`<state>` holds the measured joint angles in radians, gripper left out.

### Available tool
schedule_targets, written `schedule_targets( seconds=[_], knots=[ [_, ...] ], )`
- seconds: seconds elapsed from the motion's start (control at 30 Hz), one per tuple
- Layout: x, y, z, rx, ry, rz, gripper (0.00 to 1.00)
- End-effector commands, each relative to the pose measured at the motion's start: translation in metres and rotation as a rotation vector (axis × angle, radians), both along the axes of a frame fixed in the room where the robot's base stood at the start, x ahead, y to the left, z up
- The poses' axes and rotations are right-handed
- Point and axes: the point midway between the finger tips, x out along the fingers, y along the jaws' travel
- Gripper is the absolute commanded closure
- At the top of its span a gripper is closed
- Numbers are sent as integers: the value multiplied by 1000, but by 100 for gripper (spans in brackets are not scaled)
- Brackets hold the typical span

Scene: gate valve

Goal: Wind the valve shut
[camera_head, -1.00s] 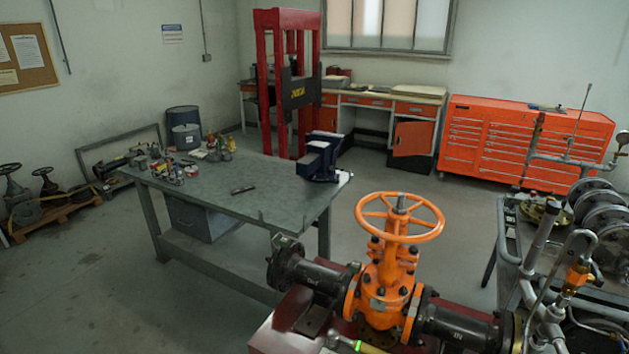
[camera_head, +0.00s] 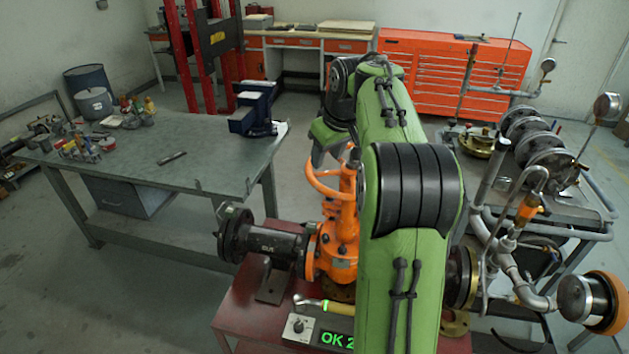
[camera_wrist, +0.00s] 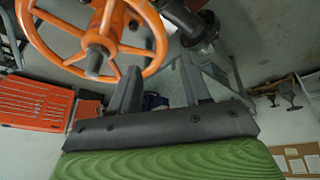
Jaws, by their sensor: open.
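The orange gate valve (camera_head: 336,252) stands in a dark flanged pipe in the head view. The left part of its orange handwheel (camera_head: 322,187) shows, and my green arm hides the rest. In the wrist view the handwheel (camera_wrist: 163,42) fills the upper left, with its spokes and dark central stem. My gripper (camera_wrist: 160,80) is open, with two dark fingers apart and nothing held. The left finger is at the near rim, overlapping it in the picture; I cannot tell whether it touches. The right finger is clear of the wheel.
The valve sits on a dark red stand (camera_head: 245,318) with a display reading "OK 2" (camera_head: 338,340), partly hidden. A grey workbench (camera_head: 200,150) is at left. A cart with pipes and gauges (camera_head: 590,205) is close at right. An orange tool cabinet (camera_head: 430,70) stands behind.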

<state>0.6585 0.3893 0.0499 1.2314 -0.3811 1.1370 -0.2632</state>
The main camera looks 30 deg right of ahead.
Motion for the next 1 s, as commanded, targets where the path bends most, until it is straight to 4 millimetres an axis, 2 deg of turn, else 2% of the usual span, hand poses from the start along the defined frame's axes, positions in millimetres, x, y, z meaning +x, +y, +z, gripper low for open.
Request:
schedule_targets(
  seconds=[0.03,0.2,0.4,0.53,0.77,1.0],
  knots=[
    [5,0,-17,2,3,2,54],
    [21,-2,-56,2,3,0,54],
    [36,-5,-88,1,2,-1,54],
    [40,-5,-95,-1,-1,-1,54],
    [40,-5,-95,-1,-1,-1,54],
    [40,-6,-95,-1,-1,-1,90]
  ],
)
